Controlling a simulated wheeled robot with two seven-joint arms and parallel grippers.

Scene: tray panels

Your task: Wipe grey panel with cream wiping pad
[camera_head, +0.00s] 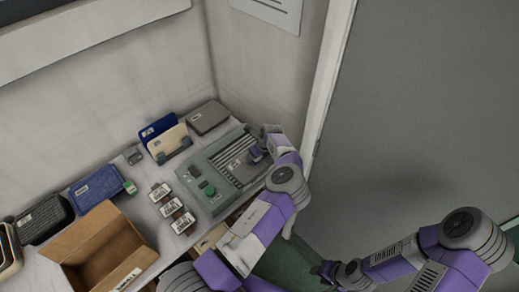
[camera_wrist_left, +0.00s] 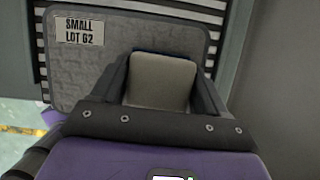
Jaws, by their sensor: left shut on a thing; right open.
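The grey panel (camera_wrist_left: 90,75), labelled "SMALL LOT G2", lies flat on a slatted bed; in the head view it shows on the grey-green fixture (camera_head: 238,166). My left gripper (camera_head: 259,152) is over the panel's right part. In the left wrist view its fingers (camera_wrist_left: 160,85) are shut on the cream wiping pad (camera_wrist_left: 161,80), which has a thin blue edge at the far side. The pad overlaps the panel there; whether it touches is hard to tell. The fingers hide part of the panel. My right gripper (camera_head: 328,271) is open and empty, low and away from the table.
The fixture has a green button (camera_head: 211,190). Left of it are several small labelled blocks (camera_head: 171,207), an open cardboard box (camera_head: 135,262), and blue (camera_head: 97,188) and black (camera_head: 45,219) trays.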

